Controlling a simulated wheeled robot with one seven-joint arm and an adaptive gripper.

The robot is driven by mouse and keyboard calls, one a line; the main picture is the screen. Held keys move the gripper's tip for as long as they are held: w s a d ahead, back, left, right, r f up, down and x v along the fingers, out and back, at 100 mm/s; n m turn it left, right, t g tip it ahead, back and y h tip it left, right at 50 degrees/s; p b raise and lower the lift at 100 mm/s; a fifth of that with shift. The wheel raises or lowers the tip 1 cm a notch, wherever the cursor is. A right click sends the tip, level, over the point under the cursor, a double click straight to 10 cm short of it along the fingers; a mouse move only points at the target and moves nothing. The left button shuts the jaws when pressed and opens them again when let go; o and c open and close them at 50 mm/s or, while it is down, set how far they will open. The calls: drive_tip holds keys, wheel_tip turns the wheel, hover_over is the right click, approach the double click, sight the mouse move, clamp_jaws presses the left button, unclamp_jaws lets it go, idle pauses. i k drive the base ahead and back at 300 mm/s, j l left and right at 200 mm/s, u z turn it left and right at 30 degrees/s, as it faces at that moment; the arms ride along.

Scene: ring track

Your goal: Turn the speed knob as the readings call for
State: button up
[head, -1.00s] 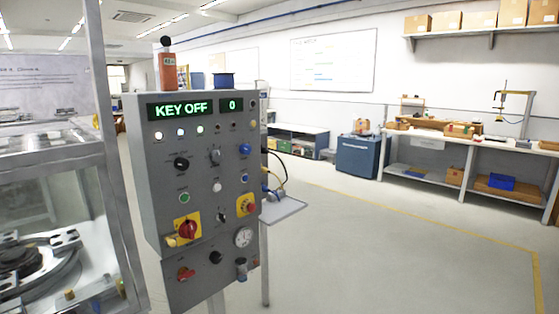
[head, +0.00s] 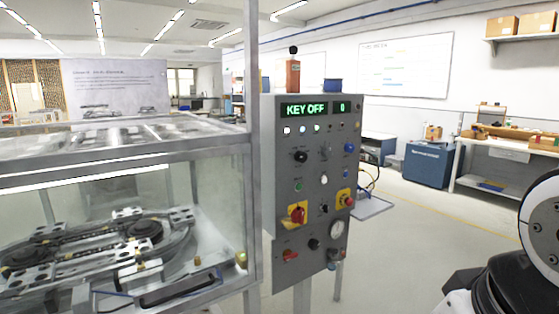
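The grey control panel (head: 270,160) stands on legs in the middle of the head view, right of the glass enclosure. Its green display (head: 304,110) reads "KEY OFF" and the small display beside it (head: 342,107) reads "0". Several knobs and buttons sit below, including a black knob (head: 300,156), a smaller grey knob (head: 326,150) and a red rotary switch on yellow (head: 298,214). The labels are too small to read, so I cannot tell which is the speed knob. My gripper is not in view; only part of my arm shows at the lower right.
The glass enclosure (head: 251,130) with a ring track (head: 95,245) inside fills the left. A small shelf (head: 374,208) juts out right of the panel. A blue cabinet (head: 428,164) and a workbench (head: 500,145) stand farther back. Open floor (head: 420,235) lies at right.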

sight(327, 152)
drive_tip(key=i+l, duration=0.25)
drive_tip(key=l, duration=0.2)
drive_tip(key=i+l+z, duration=0.1)
drive_tip(key=i+l, duration=0.15)
drive_tip(key=l, duration=0.2)
drive_tip(key=i+l, duration=0.3)
drive_tip(key=l, duration=0.15)
